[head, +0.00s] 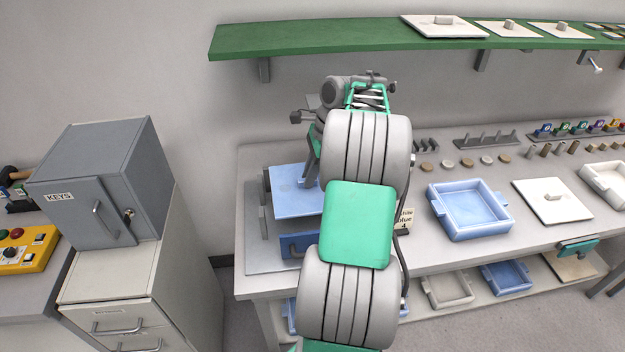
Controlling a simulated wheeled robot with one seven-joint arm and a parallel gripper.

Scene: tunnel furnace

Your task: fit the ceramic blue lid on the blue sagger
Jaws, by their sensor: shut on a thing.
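The blue lid (292,196) is a flat light-blue plate at the left end of the bench, above a grey stand. My gripper (312,160) points down at the lid's right part and is shut on it. My arm hides the fingertips and the right side of the lid. The blue sagger (470,229) is a light-blue square tray with side lugs. It stands open and empty on the bench, right of my arm and apart from the lid.
A darker blue block (300,245) is below the lid. A white lid (553,203) lies right of the sagger. Small discs and pegs line the bench's back. A green shelf (330,37) with white lids hangs above. A grey key cabinet (95,190) stands left.

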